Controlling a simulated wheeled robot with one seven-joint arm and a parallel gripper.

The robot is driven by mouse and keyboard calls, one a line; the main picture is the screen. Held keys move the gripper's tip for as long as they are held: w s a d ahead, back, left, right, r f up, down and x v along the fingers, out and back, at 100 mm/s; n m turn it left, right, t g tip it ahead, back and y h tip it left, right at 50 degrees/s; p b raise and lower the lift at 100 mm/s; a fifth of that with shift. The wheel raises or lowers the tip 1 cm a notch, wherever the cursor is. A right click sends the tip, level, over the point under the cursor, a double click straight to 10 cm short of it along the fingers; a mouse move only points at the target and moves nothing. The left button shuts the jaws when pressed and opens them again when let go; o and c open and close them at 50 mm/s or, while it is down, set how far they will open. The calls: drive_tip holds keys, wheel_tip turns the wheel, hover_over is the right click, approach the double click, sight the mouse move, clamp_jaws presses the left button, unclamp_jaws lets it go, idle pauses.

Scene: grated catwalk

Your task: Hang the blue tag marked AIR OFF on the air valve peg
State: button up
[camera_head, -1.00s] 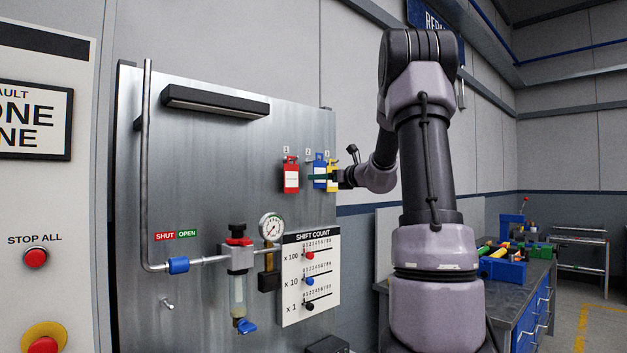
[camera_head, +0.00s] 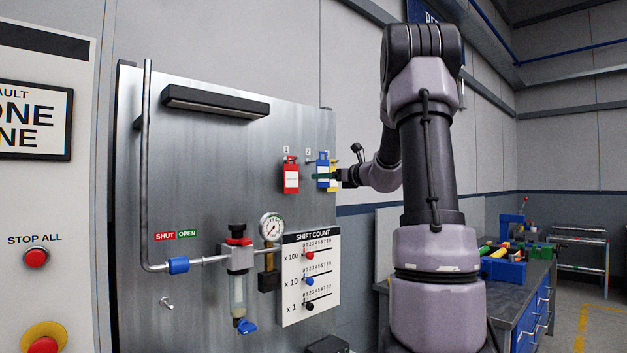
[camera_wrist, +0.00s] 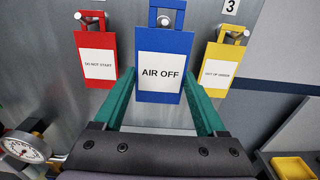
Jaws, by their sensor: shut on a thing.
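The blue tag (camera_wrist: 161,42) with a white AIR OFF label is upright between the green fingers of my gripper (camera_wrist: 160,78), which is shut on it. In the head view the blue tag (camera_head: 322,167) and my gripper (camera_head: 325,176) are at the panel's right edge. The tag is a little off peg 2 (camera_head: 311,162), which shows bare to its left. A small bare peg (camera_head: 167,303) sticks out at the panel's lower left, under the air pipe's blue fitting (camera_head: 179,265) and the SHUT/OPEN sign (camera_head: 176,235).
A red DO NOT START tag (camera_wrist: 97,62) hangs left of the blue tag and a yellow tag (camera_wrist: 222,62) hangs right, both close to my fingers. A gauge (camera_head: 271,227), regulator (camera_head: 238,272) and shift count board (camera_head: 311,280) stand out lower.

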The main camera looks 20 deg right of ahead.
drive_tip(key=shift+v, duration=1.7)
